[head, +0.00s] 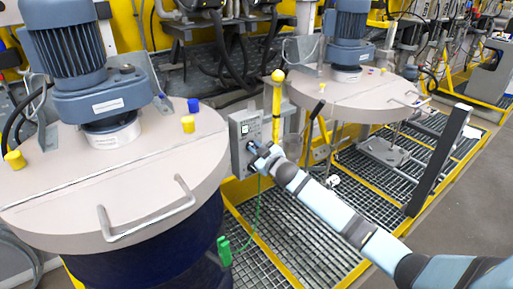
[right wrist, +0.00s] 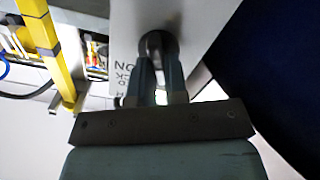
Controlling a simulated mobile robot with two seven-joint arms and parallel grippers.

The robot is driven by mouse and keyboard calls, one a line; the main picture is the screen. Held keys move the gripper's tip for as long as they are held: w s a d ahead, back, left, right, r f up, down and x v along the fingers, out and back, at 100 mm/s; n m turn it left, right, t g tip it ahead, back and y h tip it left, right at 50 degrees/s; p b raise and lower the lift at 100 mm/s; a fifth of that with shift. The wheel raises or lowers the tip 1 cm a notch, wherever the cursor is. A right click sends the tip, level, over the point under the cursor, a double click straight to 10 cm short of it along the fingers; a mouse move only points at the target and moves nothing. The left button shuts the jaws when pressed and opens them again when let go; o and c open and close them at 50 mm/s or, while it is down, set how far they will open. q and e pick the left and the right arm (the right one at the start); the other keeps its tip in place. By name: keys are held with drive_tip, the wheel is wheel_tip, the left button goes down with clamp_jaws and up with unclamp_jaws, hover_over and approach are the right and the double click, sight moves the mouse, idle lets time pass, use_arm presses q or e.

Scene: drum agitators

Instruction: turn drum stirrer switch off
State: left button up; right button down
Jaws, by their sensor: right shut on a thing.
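Lettering shows beside the knob, partly hidden by the fingers. The knob's exact setting cannot be read. My left gripper is not in view.
A drum with a pale lid (head: 150,165) and blue motor (head: 65,40) stands close at the left. A second lidded drum (head: 345,95) is behind at the right. A yellow post (head: 277,105) stands beside the box. Grated floor (head: 300,225) lies below.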

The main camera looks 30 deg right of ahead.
drive_tip(key=shift+n, duration=1.1)
drive_tip(key=c, duration=1.1)
unclamp_jaws()
drive_tip(key=shift+a, duration=0.1)
drive_tip(key=shift+c, duration=0.2)
drive_tip(key=s+d+b, duration=0.1)
drive_tip(key=s+d, duration=0.1)
drive_tip(key=s, duration=1.1)
drive_tip(key=shift+s, duration=0.35)
